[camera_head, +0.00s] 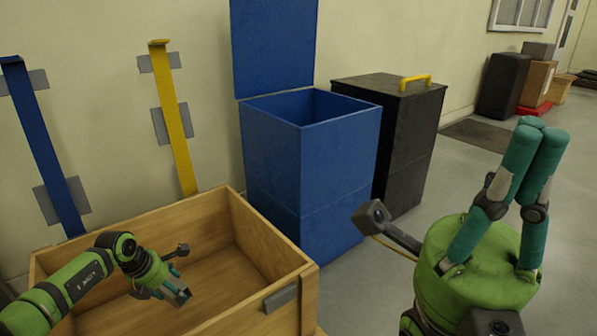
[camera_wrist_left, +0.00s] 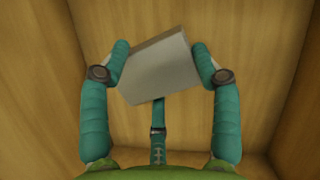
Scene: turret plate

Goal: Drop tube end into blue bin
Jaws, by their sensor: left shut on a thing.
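The blue bin (camera_head: 275,165) stands behind the wooden crate with its lid (camera_head: 273,45) raised against the wall. My left gripper (camera_head: 174,292) is inside the crate, left of and lower than the bin's opening. It is shut on a grey, flat-faced piece (camera_wrist_left: 158,70), apparently the tube end, which sits tilted between the fingers in the left wrist view. Whether the piece touches the crate floor cannot be told. My right gripper (camera_head: 535,130) is at the right, pointing up, with its teal fingers together at the tips and nothing visible between them.
The wooden crate (camera_head: 262,235) has high walls around my left gripper, with a grey plate (camera_head: 281,298) on its front wall. A closed black bin (camera_head: 410,140) with a yellow handle stands right of the blue bin. Blue (camera_head: 45,150) and yellow (camera_head: 175,120) posts stand at the wall.

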